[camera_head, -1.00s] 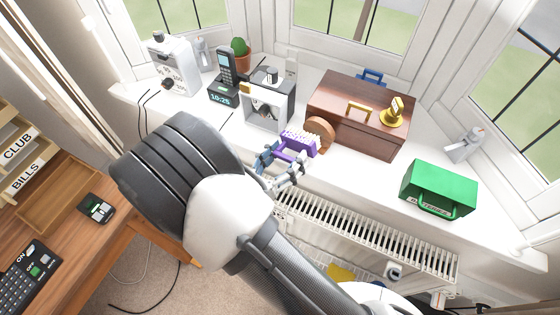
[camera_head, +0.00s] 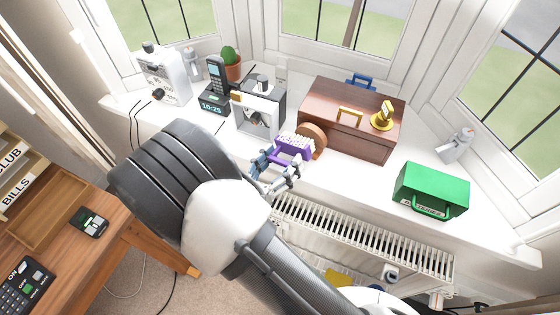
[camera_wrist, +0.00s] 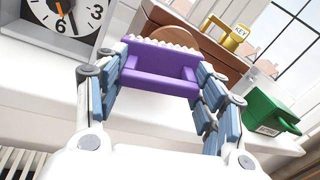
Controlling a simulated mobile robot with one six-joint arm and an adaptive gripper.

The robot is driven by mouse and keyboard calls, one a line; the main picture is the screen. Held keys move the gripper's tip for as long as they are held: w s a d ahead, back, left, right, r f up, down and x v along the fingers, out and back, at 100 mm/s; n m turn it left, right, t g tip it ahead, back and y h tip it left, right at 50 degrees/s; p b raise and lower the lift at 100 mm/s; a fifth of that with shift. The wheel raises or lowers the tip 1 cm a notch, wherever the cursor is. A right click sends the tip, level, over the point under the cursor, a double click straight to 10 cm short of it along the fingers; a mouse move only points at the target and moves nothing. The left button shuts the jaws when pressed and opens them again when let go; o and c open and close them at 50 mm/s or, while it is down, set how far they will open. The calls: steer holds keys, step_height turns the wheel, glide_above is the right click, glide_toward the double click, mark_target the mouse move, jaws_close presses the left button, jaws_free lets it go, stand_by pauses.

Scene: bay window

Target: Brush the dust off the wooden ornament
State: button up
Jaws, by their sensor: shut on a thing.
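The wooden ornament (camera_head: 316,134) is a round brown disc standing on edge on the white sill, in front of a dark wooden chest. Its brown upper edge shows in the wrist view behind the bristles (camera_wrist: 188,42). My gripper (camera_head: 276,168) is shut on a purple brush (camera_head: 295,151) with pale bristles along its far side. In the wrist view both fingers flank the brush's purple handle (camera_wrist: 160,75). The bristles are at or very near the ornament's left side; I cannot tell whether they touch. Any dust is too small to see.
The wooden chest (camera_head: 345,145) carries a brass ornament (camera_head: 383,116). A metal-cased clock (camera_head: 262,112), phone dock (camera_head: 214,103) and cactus (camera_head: 230,63) stand left. A green box (camera_head: 431,190) stands right, with bare sill before it. A radiator (camera_head: 365,236) is below.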

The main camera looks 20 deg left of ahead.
mark_target(304, 158)
steer(key=shift+x, duration=0.9)
steer(key=shift+s+d+p, duration=0.2)
steer(key=shift+s+d, duration=0.1)
steer(key=shift+d, duration=0.65)
steer(key=shift+s+d+p, duration=0.15)
steer(key=shift+s+d, duration=0.1)
steer(key=shift+d, duration=0.7)
steer(key=shift+w+d, duration=0.1)
steer(key=shift+w+a, duration=0.2)
steer(key=shift+a, duration=0.45)
steer(key=shift+w+a, duration=0.25)
steer(key=shift+a, duration=0.4)
steer(key=shift+w+a, duration=0.2)
steer(key=shift+a, duration=0.45)
steer(key=shift+s, duration=0.1)
steer(key=shift+v, duration=2.9)
steer(key=shift+s, duration=0.15)
